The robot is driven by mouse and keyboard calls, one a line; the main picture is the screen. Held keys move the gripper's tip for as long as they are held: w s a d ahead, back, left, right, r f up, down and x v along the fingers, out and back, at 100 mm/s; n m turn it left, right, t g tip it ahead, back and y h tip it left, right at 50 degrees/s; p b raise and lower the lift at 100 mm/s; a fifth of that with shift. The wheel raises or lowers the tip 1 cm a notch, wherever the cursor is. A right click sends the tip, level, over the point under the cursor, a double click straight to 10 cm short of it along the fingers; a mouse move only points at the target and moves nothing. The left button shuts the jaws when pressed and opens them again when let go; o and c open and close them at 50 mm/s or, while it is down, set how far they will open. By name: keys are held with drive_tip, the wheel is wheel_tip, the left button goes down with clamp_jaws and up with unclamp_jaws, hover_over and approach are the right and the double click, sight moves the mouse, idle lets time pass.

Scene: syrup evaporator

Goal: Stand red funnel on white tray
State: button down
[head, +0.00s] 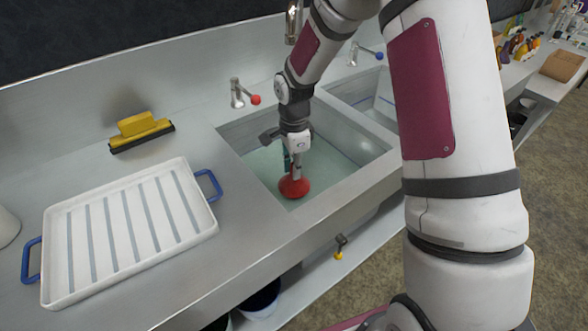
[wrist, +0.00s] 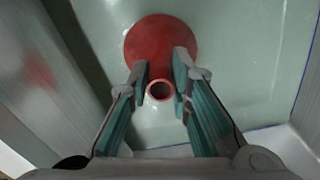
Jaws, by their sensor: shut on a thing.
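The red funnel (head: 294,187) is in the left sink basin, below my gripper (head: 292,162). In the wrist view the funnel (wrist: 162,45) shows its wide round part beyond the fingertips and its narrow open spout between them. My gripper (wrist: 160,82) is shut on the spout, with one finger on each side. I cannot tell whether the funnel touches the basin floor. The white tray (head: 128,277) lies on the metal counter to the left of the sink. It has grey stripes, two blue handles and nothing on it.
The sink basin (head: 352,172) has raised metal walls around the funnel. A yellow squeegee (head: 139,128) lies behind the tray. A tap with a red knob (head: 240,95) stands behind the sink. Bare counter lies between tray and sink.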

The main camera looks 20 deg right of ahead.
wheel_tip(320, 180, up, 18)
drive_tip(key=p, duration=0.7)
drive_tip(key=shift+r, duration=0.15)
idle(0.4)
drive_tip(key=shift+a, duration=0.1)
